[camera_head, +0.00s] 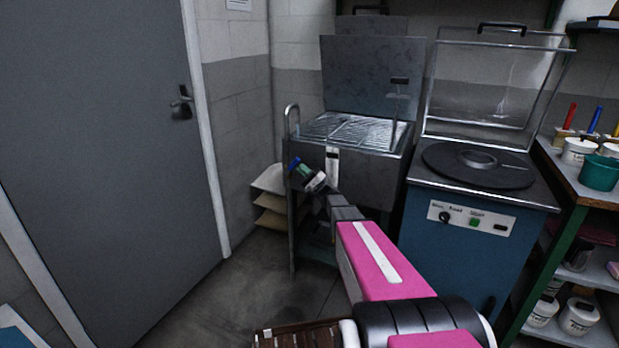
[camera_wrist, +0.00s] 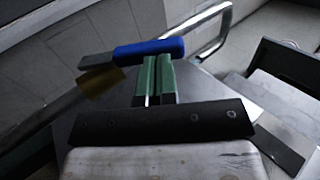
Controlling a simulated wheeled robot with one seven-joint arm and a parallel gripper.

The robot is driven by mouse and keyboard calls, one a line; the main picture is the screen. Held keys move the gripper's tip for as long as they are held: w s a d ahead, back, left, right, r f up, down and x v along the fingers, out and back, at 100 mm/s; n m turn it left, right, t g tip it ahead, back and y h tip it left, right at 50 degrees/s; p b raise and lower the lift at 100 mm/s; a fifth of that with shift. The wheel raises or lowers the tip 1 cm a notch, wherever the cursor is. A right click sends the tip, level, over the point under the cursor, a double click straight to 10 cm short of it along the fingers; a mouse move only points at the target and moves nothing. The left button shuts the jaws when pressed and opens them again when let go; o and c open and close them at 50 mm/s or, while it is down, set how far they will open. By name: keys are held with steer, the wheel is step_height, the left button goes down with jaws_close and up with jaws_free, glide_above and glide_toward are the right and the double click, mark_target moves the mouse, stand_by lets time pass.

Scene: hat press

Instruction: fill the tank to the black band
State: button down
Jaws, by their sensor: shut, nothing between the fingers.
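The steel tank (camera_head: 368,172) stands against the back wall, its lid (camera_head: 362,75) raised. Ribbed texture shows inside its top; I cannot tell the water level. A white strip (camera_head: 332,172) with a dark mark near its top is on the front. A lever with a blue handle (camera_head: 294,163) is at the tank's left front; the handle also shows in the wrist view (camera_wrist: 150,47). My gripper (camera_head: 303,169) is at this lever, its green fingers (camera_wrist: 154,75) shut together with nothing between them. The fingertips appear just beside the blue handle; I cannot tell whether they touch.
A bent metal pipe (camera_head: 292,112) rises at the tank's left edge. A blue machine (camera_head: 470,235) with a round black top and raised clear cover stands right of the tank. Shelves with tubs (camera_head: 579,151) are at far right. A grey door (camera_head: 95,130) and open floor lie left.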

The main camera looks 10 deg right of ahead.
steer(key=shift+w+a+r, duration=0.2)
steer(key=shift+a+r, duration=0.05)
steer(key=shift+r, duration=0.05)
steer(key=shift+w+a+r+g+h, duration=0.4)
steer(key=shift+a+r+h, duration=0.2)
steer(key=shift+r+h, duration=0.1)
steer(key=shift+d, duration=0.1)
